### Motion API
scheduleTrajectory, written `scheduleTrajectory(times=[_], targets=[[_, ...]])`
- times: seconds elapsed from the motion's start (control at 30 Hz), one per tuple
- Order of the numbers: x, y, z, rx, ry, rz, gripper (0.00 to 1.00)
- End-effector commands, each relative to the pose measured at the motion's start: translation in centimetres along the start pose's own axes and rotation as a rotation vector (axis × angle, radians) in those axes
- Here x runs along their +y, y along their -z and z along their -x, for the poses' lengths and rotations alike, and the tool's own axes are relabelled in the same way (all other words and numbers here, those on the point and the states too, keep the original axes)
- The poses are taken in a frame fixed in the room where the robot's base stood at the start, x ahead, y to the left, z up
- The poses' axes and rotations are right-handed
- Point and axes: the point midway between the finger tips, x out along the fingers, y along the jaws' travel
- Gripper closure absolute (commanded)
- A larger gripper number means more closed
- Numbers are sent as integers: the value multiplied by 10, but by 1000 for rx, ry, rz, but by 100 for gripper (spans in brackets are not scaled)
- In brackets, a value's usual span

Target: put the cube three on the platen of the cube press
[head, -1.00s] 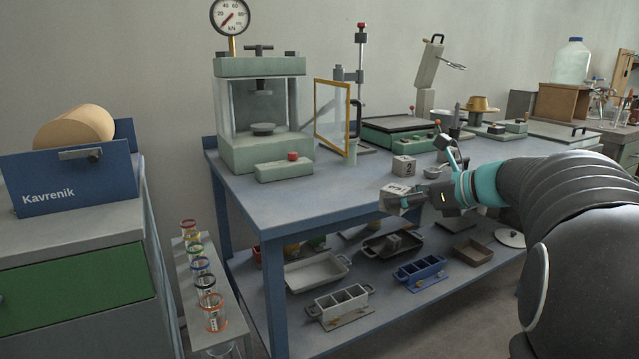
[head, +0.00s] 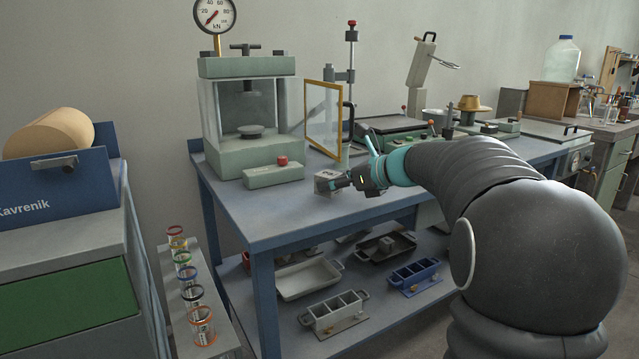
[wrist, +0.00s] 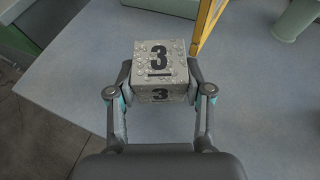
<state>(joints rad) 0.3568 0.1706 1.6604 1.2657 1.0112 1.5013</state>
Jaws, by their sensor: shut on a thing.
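Cube three (head: 327,182) is a grey concrete cube; the wrist view shows the cube (wrist: 160,66) with a black "3" on its top and front faces. My gripper (head: 345,183) is shut on it, and a finger lies against each side in the wrist view. The cube is over the blue bench top, in front of the press; I cannot tell its exact height. The cube press (head: 248,100) stands at the back left of the bench, with clear side panels. Its round grey platen (head: 250,131) is bare. The yellow-framed door (head: 323,118) is swung open to the right.
A control box with a red button (head: 273,174) sits before the press. The open door stands close behind the cube. The front left bench top (head: 262,215) is clear. A lower shelf holds trays and moulds (head: 334,311).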

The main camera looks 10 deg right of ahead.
Motion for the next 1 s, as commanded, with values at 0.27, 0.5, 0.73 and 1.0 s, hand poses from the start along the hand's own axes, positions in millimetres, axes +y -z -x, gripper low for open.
scheduleTrajectory(times=[0.27, 0.5, 0.73, 1.0], targets=[[0, -9, -19, -1, -2, 0, 96], [0, -4, -44, 1, 2, -3, 96], [0, -2, -44, 0, 2, 0, 96], [0, 1, -45, 1, 2, -1, 32]])
